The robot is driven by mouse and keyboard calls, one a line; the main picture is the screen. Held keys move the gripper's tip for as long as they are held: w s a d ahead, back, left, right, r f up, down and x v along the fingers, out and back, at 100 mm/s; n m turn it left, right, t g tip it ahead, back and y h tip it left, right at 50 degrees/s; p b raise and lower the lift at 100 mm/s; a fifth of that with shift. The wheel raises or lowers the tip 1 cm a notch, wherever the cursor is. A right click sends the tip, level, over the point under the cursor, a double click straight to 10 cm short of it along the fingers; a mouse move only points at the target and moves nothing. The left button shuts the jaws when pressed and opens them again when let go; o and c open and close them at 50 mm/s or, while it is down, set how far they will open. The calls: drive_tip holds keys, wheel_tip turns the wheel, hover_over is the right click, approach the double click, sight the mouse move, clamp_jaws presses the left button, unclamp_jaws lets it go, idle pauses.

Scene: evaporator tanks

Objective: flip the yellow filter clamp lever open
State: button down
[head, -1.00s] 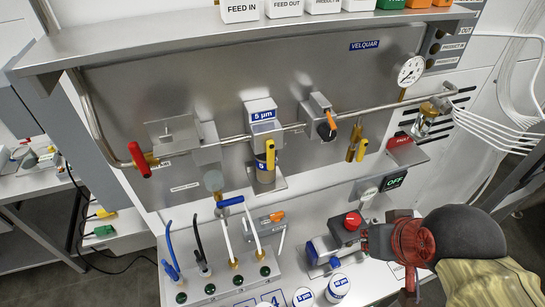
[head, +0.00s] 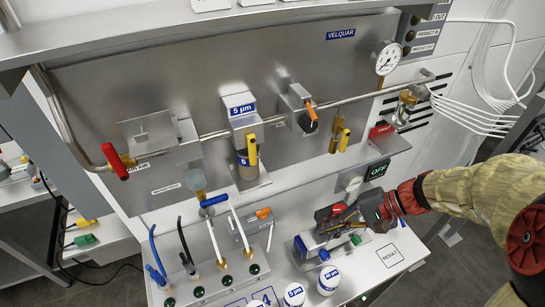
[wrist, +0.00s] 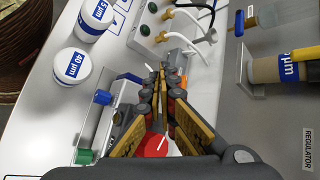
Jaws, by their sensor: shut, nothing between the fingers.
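The yellow clamp lever (head: 253,149) hangs downward on the front of the 5 µm filter (head: 242,108), at the middle of the steel panel in the head view. The filter's tan bowl (head: 247,171) sits below its head, behind the lever. In the wrist view a tan cylinder with a blue label (wrist: 280,69), seemingly this filter, lies at the right. My gripper (head: 322,229) is shut and empty, to the right of the lever and lower, above the device with the red knob. Its closed fingertips (wrist: 163,72) show in the wrist view, apart from the filter.
A second yellow lever (head: 344,140) hangs on a brass valve to the right. A regulator with an orange-marked knob (head: 308,121) stands between. A red-handled valve (head: 115,161) is at left. White-capped jars (head: 329,279) and upright hoses (head: 213,240) stand on the bench below.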

sight(252, 150)
drive_tip(key=w+r+n+t+y, duration=0.2)
drive_tip(key=w+r+t+y, duration=0.4)
drive_tip(key=w+r, duration=0.5)
drive_tip(key=shift+w+r+n+y, duration=0.3)
drive_tip(key=shift+r, duration=0.45)
drive_tip(key=shift+a, duration=0.15)
drive_tip(key=shift+s+a+b+x, duration=0.25)
drive_tip(key=shift+s+x, duration=0.2)
drive_tip(key=shift+x, duration=1.7)
drive_tip(key=shift+s+a+b+x, duration=0.15)
drive_tip(key=shift+s+b+x, duration=0.25)
drive_tip(key=shift+x, duration=1.7)
drive_tip(key=shift+s+a+b+x, duration=0.25)
drive_tip(key=shift+s+x, duration=0.2)
drive_tip(key=shift+x, duration=1.7)
drive_tip(key=shift+d, duration=0.1)
